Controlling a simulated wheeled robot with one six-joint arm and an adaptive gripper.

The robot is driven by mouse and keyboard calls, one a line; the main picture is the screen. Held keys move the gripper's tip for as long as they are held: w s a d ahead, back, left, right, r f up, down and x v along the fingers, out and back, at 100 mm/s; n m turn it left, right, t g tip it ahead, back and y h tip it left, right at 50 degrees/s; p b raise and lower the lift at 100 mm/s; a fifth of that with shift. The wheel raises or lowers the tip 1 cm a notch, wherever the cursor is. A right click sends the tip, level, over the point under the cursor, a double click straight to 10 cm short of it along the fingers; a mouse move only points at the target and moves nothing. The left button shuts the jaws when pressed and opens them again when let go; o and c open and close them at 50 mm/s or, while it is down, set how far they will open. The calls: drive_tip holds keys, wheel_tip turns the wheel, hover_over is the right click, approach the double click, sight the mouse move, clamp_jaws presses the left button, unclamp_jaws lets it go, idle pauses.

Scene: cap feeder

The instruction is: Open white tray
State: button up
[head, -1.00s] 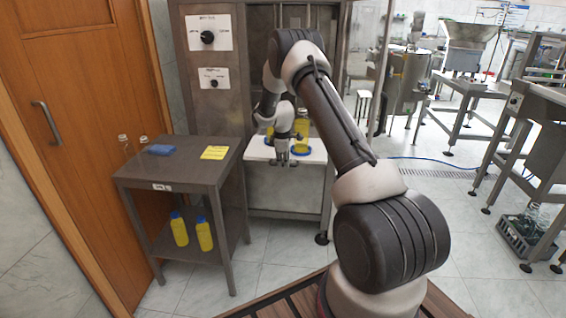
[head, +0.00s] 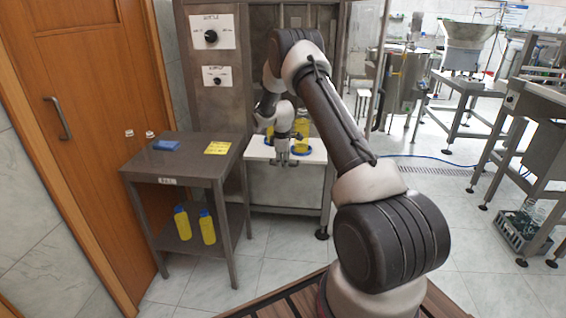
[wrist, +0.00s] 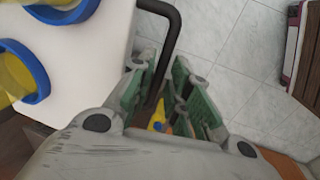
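The white tray (head: 256,153) projects from the front of the steel machine in the head view. Its white top also shows at the left of the wrist view (wrist: 95,75). A dark bar handle (wrist: 171,22) stands off the tray's edge. My gripper (head: 283,164) is at the tray's front edge. In the wrist view its green-padded fingers (wrist: 168,85) are apart, one on each side of the handle. I cannot tell whether either pad touches it. Yellow bottle-like items (head: 302,124) stand in blue rings (head: 302,150) on the tray, partly hidden by my arm.
A dark steel side table (head: 190,168) stands left of the tray, with a blue item (head: 166,146) and yellow note (head: 218,148) on top. Two yellow bottles (head: 207,227) stand on its lower shelf. A wooden door (head: 75,110) is at the left. Tiled floor is clear before the tray.

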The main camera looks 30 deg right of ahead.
drive_tip(key=shift+o, duration=0.5)
wheel_tip(320, 180, up, 12)
drive_tip(key=s+a, duration=0.1)
drive_tip(key=s, duration=0.1)
drive_tip(key=shift+a+f, duration=0.15)
drive_tip(key=shift+a, duration=0.05)
